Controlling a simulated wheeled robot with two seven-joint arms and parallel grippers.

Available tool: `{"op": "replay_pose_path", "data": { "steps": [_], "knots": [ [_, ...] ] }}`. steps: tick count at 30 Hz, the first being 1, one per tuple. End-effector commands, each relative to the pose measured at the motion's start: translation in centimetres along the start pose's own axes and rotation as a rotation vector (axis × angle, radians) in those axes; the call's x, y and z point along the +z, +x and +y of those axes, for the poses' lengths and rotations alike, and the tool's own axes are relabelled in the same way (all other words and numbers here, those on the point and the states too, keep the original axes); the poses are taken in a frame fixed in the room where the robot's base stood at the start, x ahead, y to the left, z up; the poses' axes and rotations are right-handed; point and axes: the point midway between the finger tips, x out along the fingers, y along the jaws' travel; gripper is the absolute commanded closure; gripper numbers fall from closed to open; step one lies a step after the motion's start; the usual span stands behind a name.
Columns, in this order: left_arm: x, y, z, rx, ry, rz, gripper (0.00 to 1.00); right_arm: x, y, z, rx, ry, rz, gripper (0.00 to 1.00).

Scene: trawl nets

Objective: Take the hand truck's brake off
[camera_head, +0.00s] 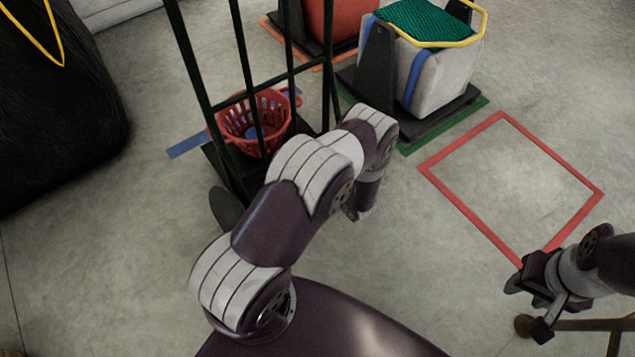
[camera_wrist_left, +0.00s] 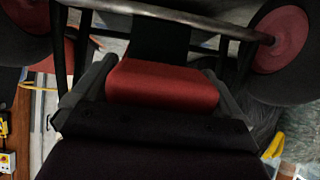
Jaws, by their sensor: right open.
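The hand truck's dark upright frame (camera_head: 240,75) stands in the upper left middle of the head view. In the left wrist view I see its wheels with red hubs (camera_wrist_left: 285,40), a grey axle bar (camera_wrist_left: 165,14) and a broad red pedal-like piece (camera_wrist_left: 162,84), probably the brake. My left arm reaches toward the truck's right side, and its gripper is hidden in the head view. In the left wrist view dark bars flank the red piece; I cannot tell whether the gripper grips it. My right gripper (camera_head: 527,306) is open and empty at lower right, far from the truck.
A red basket (camera_head: 240,120) sits low at the truck. A pale bin with green net (camera_head: 437,85) stands on a dark base behind my left arm. A black bag (camera_head: 55,110) is at left. A red-outlined floor square (camera_head: 462,208) is empty. A brown rail (camera_head: 590,324) lies near my right gripper.

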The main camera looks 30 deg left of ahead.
Motion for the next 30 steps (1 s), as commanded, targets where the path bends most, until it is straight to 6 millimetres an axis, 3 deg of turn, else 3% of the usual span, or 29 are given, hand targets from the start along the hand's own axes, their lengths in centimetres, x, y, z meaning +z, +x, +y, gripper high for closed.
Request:
{"op": "replay_pose_path", "data": {
  "steps": [5, 15, 19, 23, 30],
  "knots": [
    [-0.1, -0.6, 0.0, 0.001, 0.002, -0.002, 0.00, -0.1, -0.4, 0.0, 0.000, 0.000, 0.000, 0.57],
    [-0.5, -9.2, 0.1, 0.005, 0.004, -0.001, 0.00, -0.6, -4.9, 0.0, 0.000, 0.000, 0.000, 0.57],
    [-0.3, -11.6, 0.0, 0.003, 0.003, 0.000, 0.00, -0.7, -5.8, 0.0, 0.000, 0.000, 0.000, 0.57],
    [-0.1, -12.6, 0.0, 0.000, 0.001, 0.000, 0.00, -0.7, -6.0, 0.0, 0.000, 0.000, 0.000, 0.57],
    [0.0, -12.7, -0.1, -0.001, 0.000, 0.000, 0.00, -0.7, -5.9, 0.0, 0.000, 0.000, 0.000, 0.57]
  ]
}}
